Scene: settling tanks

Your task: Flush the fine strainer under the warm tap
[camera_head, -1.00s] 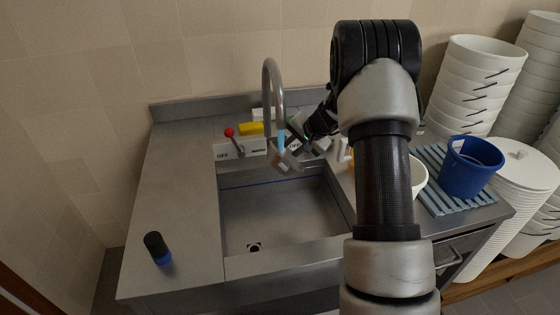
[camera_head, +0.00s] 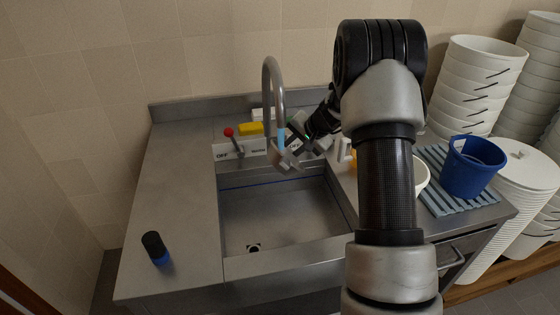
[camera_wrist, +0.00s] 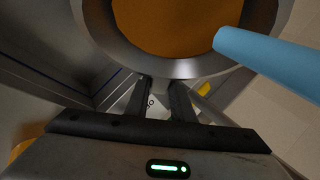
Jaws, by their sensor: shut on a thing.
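The fine strainer (camera_wrist: 185,66) shows in the wrist view as a grey ring around an orange-brown face. My gripper (camera_wrist: 162,92) is shut on its near edge. In the head view the strainer (camera_head: 284,160) is a small tilted grey piece below the tap spout, partly hidden by my gripper (camera_head: 294,154). The curved grey tap (camera_head: 270,90) stands behind the sink. A blue water stream (camera_head: 281,138) drops from its spout towards the strainer. In the wrist view the stream (camera_wrist: 265,55) ends over the strainer's orange-brown face.
A red-knobbed lever (camera_head: 229,132) stands by an OFF label left of the tap, near a yellow block (camera_head: 250,129). The sink basin (camera_head: 285,215) below is empty. A dark bottle (camera_head: 156,247) stands on the left counter. A blue bucket (camera_head: 471,167) sits on a slatted mat at right.

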